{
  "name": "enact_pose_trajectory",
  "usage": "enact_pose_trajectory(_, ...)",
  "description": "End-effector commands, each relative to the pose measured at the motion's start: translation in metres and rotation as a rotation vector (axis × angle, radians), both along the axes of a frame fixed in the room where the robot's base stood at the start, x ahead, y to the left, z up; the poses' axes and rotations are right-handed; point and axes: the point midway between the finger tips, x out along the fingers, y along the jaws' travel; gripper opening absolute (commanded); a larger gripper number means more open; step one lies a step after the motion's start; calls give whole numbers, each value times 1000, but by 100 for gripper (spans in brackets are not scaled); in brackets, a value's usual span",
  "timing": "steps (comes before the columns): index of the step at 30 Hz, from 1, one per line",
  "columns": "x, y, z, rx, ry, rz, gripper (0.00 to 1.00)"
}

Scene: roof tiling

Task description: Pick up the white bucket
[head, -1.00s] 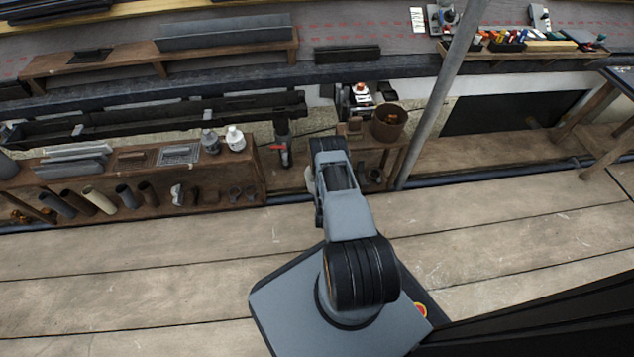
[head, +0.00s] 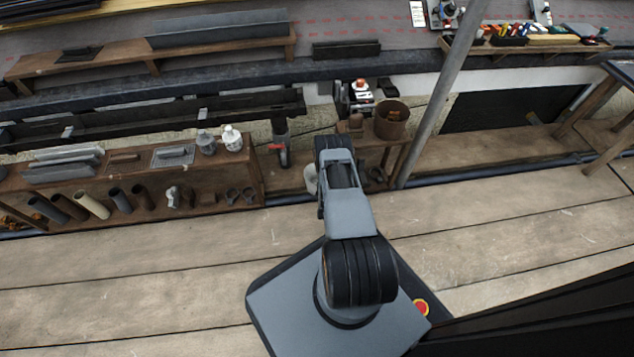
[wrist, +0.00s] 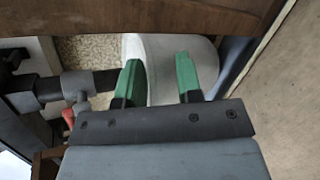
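The white bucket (wrist: 155,50) shows in the wrist view as a pale rounded body, partly covered by a brown wooden board at the top of the picture. My gripper (wrist: 158,75) has two green fingers spread apart. The fingertips overlap the bucket in the picture, with its pale surface between and beyond them. I cannot tell whether they touch it. In the head view a small pale part of the bucket (head: 311,180) shows left of my arm, which hides the rest of it and my gripper.
A wooden shelf (head: 262,180) with tubes and bottles stands to the left. A brown pot (head: 390,120) sits on a wooden stand to the right, beside a slanted grey pole (head: 440,100). A grey pipe with a red handle (wrist: 68,116) is left of my fingers. The plank floor (head: 150,260) is clear.

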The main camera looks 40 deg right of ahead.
Motion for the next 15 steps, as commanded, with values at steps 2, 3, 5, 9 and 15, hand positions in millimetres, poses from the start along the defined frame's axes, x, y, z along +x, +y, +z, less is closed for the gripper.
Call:
enact_pose_trajectory(2,0,1,0,1,0,1,25)
enact_pose_trajectory(3,0,1,0,-1,0,2,21)
enact_pose_trajectory(5,0,1,0,0,0,2,16)
enact_pose_trajectory(9,1,2,-1,0,1,4,2)
enact_pose_trajectory(15,1,3,0,0,0,6,0)
